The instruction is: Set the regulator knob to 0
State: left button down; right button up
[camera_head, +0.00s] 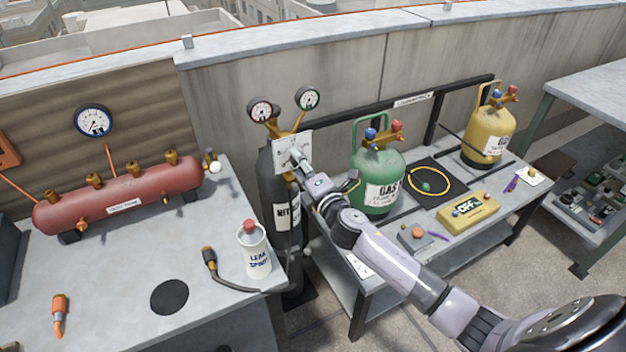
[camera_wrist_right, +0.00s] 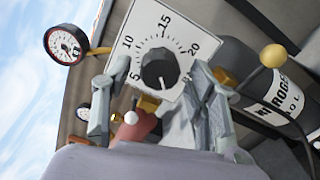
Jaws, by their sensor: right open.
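The regulator knob (camera_wrist_right: 159,69) is a dark round knob on a white dial plate (camera_wrist_right: 146,22) marked 5, 10, 15 and 20. A small light mark shows on the knob's lower side in the right wrist view; no 0 is visible there. The plate (camera_head: 281,143) also shows in the head view, at the dark nitrogen cylinder (camera_head: 268,180), with the knob hidden by my gripper. My right gripper (camera_wrist_right: 150,80) is open, its fingers on either side of the knob's lower part; I cannot tell whether they touch it. My left gripper is not in view.
Two gauges (camera_head: 261,111) (camera_head: 308,98) stand above the plate. A red tank (camera_head: 120,197) and a leak spray can (camera_head: 254,252) are on the left bench. A green gas cylinder (camera_head: 377,170) stands close right of my arm, with a yellow cylinder (camera_head: 488,135) beyond.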

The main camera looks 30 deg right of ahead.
jog(key=s, duration=1)
jog(key=shift+s+d, duration=0.2)
jog(key=s+d+f+m+g+h, duration=0.1)
jog(key=s+f+m+g, duration=0.25)
jog(key=f, duration=0.85)
jog(key=s+d+f+m+g, duration=0.1)
jog(key=s+f+m+g, duration=0.3)
jog(key=f, duration=0.8)
jog(key=s+d+f+m+g+h, duration=0.15)
jog(key=s+f, duration=0.35)
jog(key=f, duration=0.7)
jog(key=s+a+f+m+g, duration=0.2)
jog(key=s+f, duration=0.4)
jog(key=s, duration=0.5)
jog(key=s+a+f+m+g+y, duration=0.1)
jog(key=s+a+f+m+g, duration=0.1)
jog(key=s+f, duration=0.5)
jog(key=s+a+f+m+g+y, duration=0.1)
jog(key=s+f+m+g, duration=0.3)
jog(key=s, duration=1.2)
notch_tip(320, 180, down, 4)
jog(key=shift+s+a+r+m, duration=0.25)
jog(key=shift+s+a+m, duration=0.15)
jog(key=shift+a+m, duration=0.55)
jog(key=shift+o, duration=0.3)
jog(key=shift+d, duration=0.15)
